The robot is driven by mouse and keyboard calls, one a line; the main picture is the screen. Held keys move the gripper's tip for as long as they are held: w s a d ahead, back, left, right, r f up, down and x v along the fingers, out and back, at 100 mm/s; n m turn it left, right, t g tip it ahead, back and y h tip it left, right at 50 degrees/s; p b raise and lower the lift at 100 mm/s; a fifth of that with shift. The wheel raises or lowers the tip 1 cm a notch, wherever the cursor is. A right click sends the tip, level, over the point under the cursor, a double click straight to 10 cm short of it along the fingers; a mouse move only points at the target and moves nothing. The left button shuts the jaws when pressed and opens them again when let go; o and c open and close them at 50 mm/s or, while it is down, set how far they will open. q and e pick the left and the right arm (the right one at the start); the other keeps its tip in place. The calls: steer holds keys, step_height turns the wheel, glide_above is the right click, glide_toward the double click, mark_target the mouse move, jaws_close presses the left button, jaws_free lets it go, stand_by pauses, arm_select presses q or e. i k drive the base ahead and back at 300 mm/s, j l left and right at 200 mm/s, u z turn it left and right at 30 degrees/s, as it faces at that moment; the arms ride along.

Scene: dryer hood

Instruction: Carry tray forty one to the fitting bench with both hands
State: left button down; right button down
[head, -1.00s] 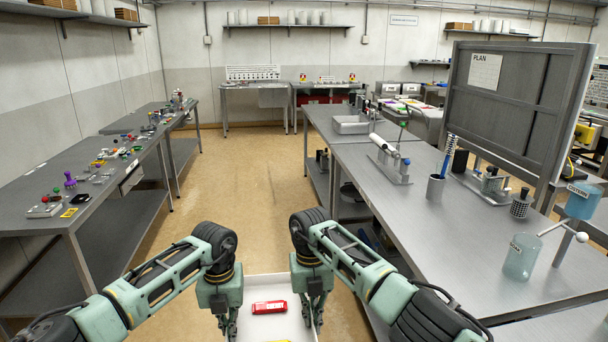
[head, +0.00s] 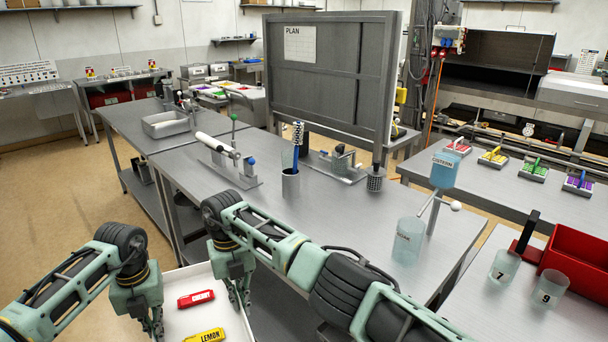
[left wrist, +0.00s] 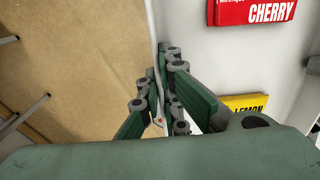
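The white tray (head: 182,279) is held low in front of me, cut off by the bottom edge of the head view. A red piece marked CHERRY (head: 196,299) and a yellow piece marked LEMON (head: 205,336) lie in it. My left gripper (head: 155,328) is at the tray's left wall; in the left wrist view its fingers (left wrist: 165,100) close around the thin white wall. My right gripper (head: 241,300) is at the right wall, its fingers closed on it as far as I can see. No label shows which bench is the fitting bench.
Another bench at right holds a red bin (head: 578,260) and glasses. Open floor (head: 50,200) lies left.

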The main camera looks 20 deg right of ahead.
mark_target(325, 238)
steer(key=i+z, duration=0.3)
steer(key=z, duration=0.2)
steer(key=i+z, duration=0.3)
steer(key=z, duration=0.15)
steer(key=i+l+u, duration=0.1)
steer(key=i+l, duration=0.25)
